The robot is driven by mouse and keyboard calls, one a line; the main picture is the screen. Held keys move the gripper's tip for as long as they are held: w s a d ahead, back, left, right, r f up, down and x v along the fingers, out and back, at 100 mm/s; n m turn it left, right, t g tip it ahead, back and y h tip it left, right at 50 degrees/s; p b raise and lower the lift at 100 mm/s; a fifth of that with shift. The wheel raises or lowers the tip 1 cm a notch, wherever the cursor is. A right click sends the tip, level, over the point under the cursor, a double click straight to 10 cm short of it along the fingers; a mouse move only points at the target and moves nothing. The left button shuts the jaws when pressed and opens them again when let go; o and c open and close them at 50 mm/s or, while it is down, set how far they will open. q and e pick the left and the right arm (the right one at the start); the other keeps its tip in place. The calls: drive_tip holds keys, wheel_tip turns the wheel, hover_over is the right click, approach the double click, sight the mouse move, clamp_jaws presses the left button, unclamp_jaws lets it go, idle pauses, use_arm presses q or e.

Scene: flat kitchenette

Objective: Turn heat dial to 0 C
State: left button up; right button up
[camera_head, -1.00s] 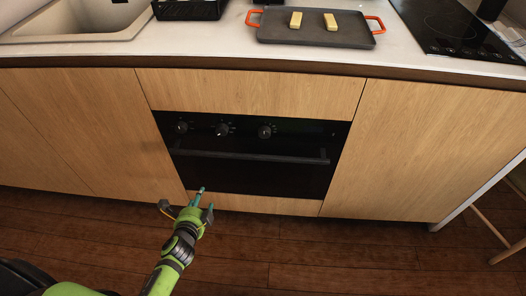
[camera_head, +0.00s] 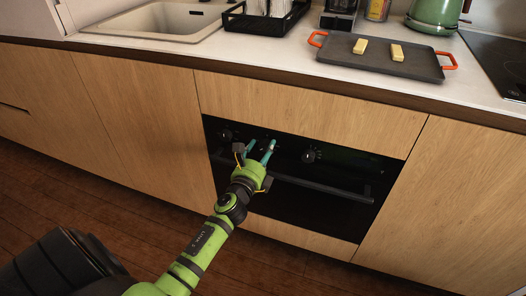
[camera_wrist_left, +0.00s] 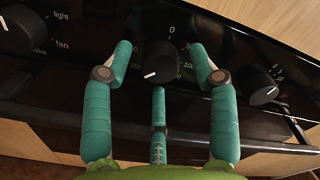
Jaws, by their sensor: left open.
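The black oven (camera_head: 325,185) is set in the wooden cabinet front. The middle dial (camera_wrist_left: 160,62) has a "0" printed above it and other numbers around it. Its white pointer mark points to the lower left, away from the 0. My left gripper (camera_head: 256,147) is open in front of this dial and mostly hides it in the head view. In the wrist view the teal fingers of the left gripper (camera_wrist_left: 160,58) stand on either side of the dial, with gaps to it. I cannot tell how far they are in depth. My right gripper is not in view.
A light/fan dial (camera_wrist_left: 22,32) is to the left and another numbered dial (camera_wrist_left: 262,84) to the right. The oven handle (camera_head: 320,187) runs just below the dials. A grey tray (camera_head: 378,62) with two yellow blocks is on the counter above.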

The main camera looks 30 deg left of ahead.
use_arm(q)
drive_tip(key=shift+c, duration=0.4)
drive_tip(key=c, duration=1.1)
drive_tip(key=shift+o, duration=0.2)
drive_tip(key=shift+n, duration=0.3)
